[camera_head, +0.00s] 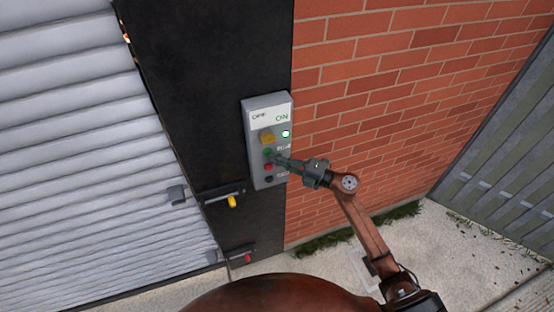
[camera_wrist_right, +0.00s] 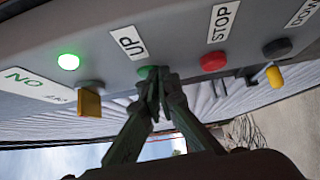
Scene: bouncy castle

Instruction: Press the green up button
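A grey control box (camera_head: 255,115) is mounted on the dark post. The green up button (camera_head: 267,152) is on its face, and in the right wrist view the green button (camera_wrist_right: 146,71) sits beside the UP label (camera_wrist_right: 128,42), partly hidden by my fingertips. My right gripper (camera_head: 277,157) has its fingertips together with nothing held between them. In the right wrist view the right gripper's tips (camera_wrist_right: 158,72) are at the green button, overlapping its edge. I cannot tell whether they touch it or press it in. My left gripper is not in view.
The box also has a yellow switch (camera_wrist_right: 89,101), a lit green lamp (camera_wrist_right: 68,62), a red stop button (camera_wrist_right: 213,60) and a black down button (camera_wrist_right: 277,48). A ribbed grey shutter (camera_head: 80,150) is at left. A brick wall (camera_head: 400,90) is at right.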

